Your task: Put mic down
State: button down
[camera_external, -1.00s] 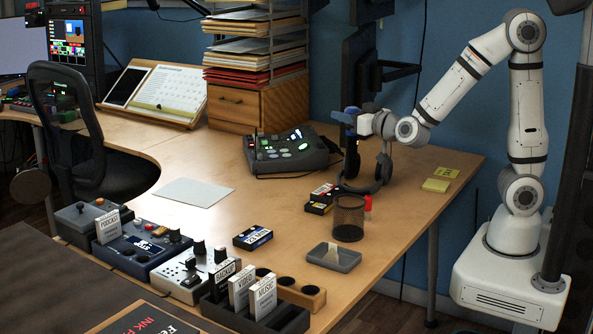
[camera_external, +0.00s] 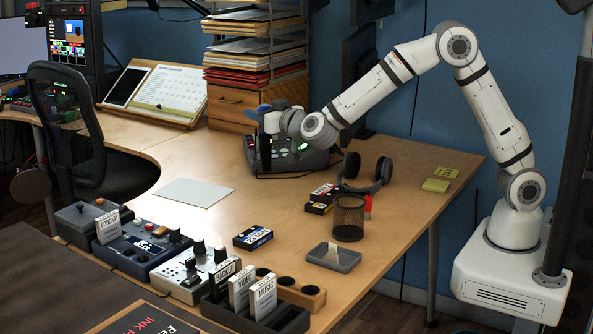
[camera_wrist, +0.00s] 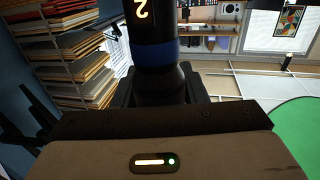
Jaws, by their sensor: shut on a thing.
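The mic (camera_wrist: 152,22) is black with a blue band and a white "2" on it. In the wrist view it stands between the dark jaws of my gripper (camera_wrist: 158,92), which is shut on it. In the external view my gripper (camera_external: 266,122) is over the back of the desk. A dark upright part of the mic (camera_external: 264,153) shows below it, in front of the left side of the grey console with lit buttons (camera_external: 312,158). I cannot tell whether the mic's lower end touches anything.
Headphones (camera_external: 383,172) lie to the right, near small boxes (camera_external: 322,193) and a mesh cup (camera_external: 348,226). A paper tray stack (camera_external: 262,52) on a wooden drawer unit stands behind. A grey sheet (camera_external: 194,192) lies left, with bare desk (camera_external: 262,200) around it.

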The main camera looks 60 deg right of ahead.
jog(key=w+a+f, duration=0.3)
jog(key=w+a, duration=0.6)
notch_tip(320, 180, down, 10)
jog(key=shift+s+f, duration=0.1)
jog(key=shift+f, duration=0.15)
jog(key=c, duration=0.9)
grip_release()
jog(key=shift+o, duration=0.2)
